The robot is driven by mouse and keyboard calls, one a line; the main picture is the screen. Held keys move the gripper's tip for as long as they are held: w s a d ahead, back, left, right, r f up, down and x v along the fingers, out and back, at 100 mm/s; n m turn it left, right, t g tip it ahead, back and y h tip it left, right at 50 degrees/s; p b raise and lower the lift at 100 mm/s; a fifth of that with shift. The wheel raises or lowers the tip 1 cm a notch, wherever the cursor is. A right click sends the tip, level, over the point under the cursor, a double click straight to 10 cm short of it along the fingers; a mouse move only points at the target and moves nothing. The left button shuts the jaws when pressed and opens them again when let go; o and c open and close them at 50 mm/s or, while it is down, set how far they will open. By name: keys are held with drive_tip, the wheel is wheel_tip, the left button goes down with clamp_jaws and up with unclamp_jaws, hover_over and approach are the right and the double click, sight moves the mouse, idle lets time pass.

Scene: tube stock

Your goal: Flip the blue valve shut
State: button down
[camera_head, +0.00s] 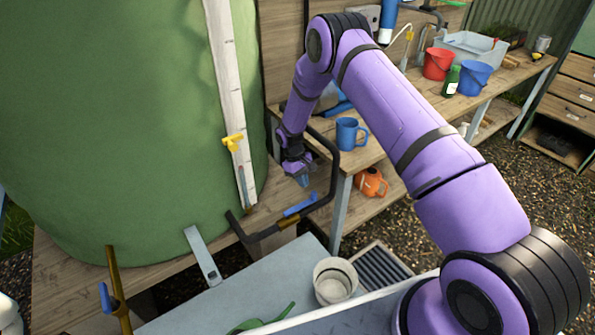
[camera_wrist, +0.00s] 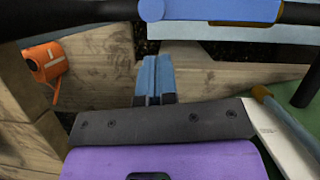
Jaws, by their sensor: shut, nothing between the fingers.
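A blue valve lever (camera_head: 300,205) sits on a black pipe (camera_head: 262,235) beside a brass fitting, below my gripper in the head view. The lever looks roughly in line with the pipe. The wrist view shows the blue lever (camera_wrist: 235,10) at the top edge, partly cut off. My gripper (camera_head: 303,180) is shut and empty, with its blue fingertips together. The fingertips also show in the wrist view (camera_wrist: 157,62), apart from the lever. A second blue handle (camera_head: 105,298) is on a brass pipe at the far left.
A blue mug (camera_head: 350,134) stands on the wooden bench behind my gripper. An orange can (camera_head: 370,183) sits below. A white pot (camera_head: 335,281) stands in front.

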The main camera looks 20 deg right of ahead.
sight(315, 194)
drive_tip(key=shift+s+d, duration=0.3)
drive_tip(key=shift+s, duration=0.3)
drive_tip(key=shift+s+d, duration=0.25)
drive_tip(key=shift+s, duration=0.3)
drive_tip(key=shift+s+d, duration=0.1)
drive_tip(key=shift+s+d+m, duration=0.1)
drive_tip(key=shift+s+m, duration=0.1)
drive_tip(key=shift+m, duration=0.2)
drive_tip(key=shift+s+d+m+y, duration=0.3)
drive_tip(key=shift+s+m, duration=0.25)
drive_tip(key=shift+m, duration=0.05)
drive_tip(key=shift+s+d+m+y, duration=0.25)
drive_tip(key=shift+s+m+y, duration=0.05)
drive_tip(key=shift+s+m, duration=0.3)
drive_tip(key=s+a+m+y, duration=0.2)
drive_tip(key=s+m, duration=0.4)
drive_tip(key=m, duration=0.1)
drive_tip(key=s+a+m+t+y, duration=0.1)
drive_tip(key=s+a+m+y, duration=0.1)
drive_tip(key=s+m, duration=0.4)
drive_tip(key=shift+s+a+m+t+y, duration=0.3)
drive_tip(key=shift+s+a+m, duration=0.05)
drive_tip(key=shift+s+m, duration=0.1)
